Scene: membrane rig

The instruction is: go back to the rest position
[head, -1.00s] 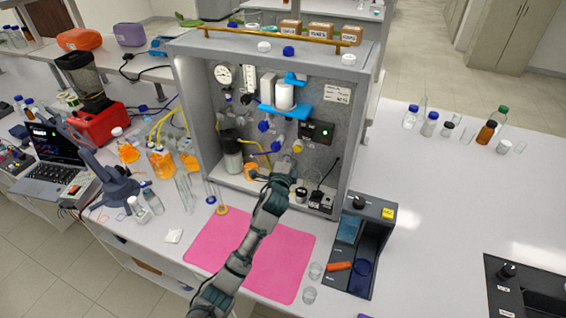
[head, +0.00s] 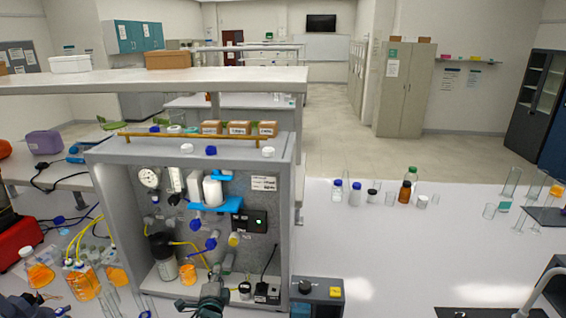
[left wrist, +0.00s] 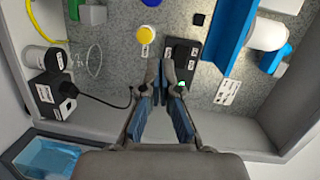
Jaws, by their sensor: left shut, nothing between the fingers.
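The membrane rig (head: 97,190) is a grey open-fronted cabinet on the white bench, with a gauge, valves, a blue shelf (head: 231,203) and a black meter with a green light (head: 251,222) inside. My left gripper (head: 213,284) shows at the bottom of the head view, in front of the rig's lower part. In the left wrist view the left gripper (left wrist: 162,76) has its fingers close together with nothing held. Behind the fingertips are the black meter (left wrist: 186,57) and a yellow knob (left wrist: 146,34). My right gripper is not in view.
A dark box with a yellow label (head: 316,292) stands right of the rig. Orange-filled flasks (head: 84,286) stand at the left. Several small bottles (head: 356,193) stand at the back right. The bench between them and the front is mostly clear. A shelf (head: 160,79) spans above.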

